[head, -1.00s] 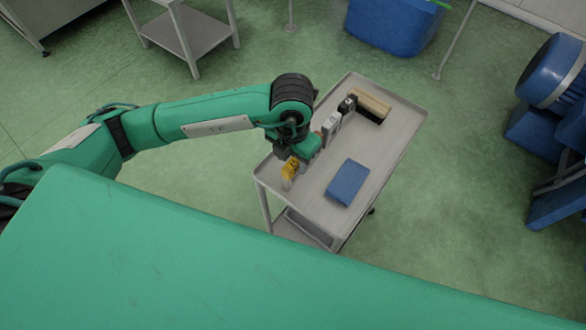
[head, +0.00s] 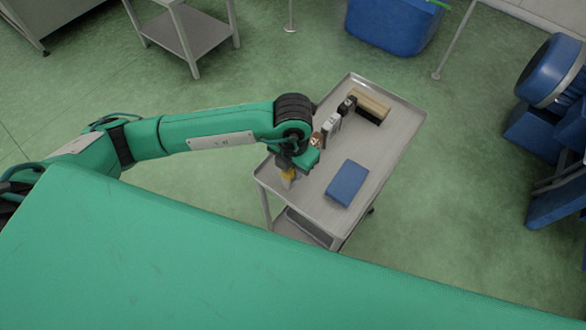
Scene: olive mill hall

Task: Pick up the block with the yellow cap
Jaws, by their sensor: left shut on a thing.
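The block with the yellow cap (head: 288,175) is at the near left end of the grey trolley top (head: 385,150) in the head view. Its yellow part shows just below my left gripper (head: 290,165), which covers its upper part. My left gripper is shut on this block. Whether the block touches the trolley top or is lifted a little, I cannot tell. My right gripper is not in view.
A grey block (head: 331,124) and a dark block (head: 347,107) stand behind the gripper. A brush with a wooden back (head: 369,102) lies at the far end. A blue folded cloth (head: 347,183) lies to the right. A blue bin (head: 392,25) stands beyond.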

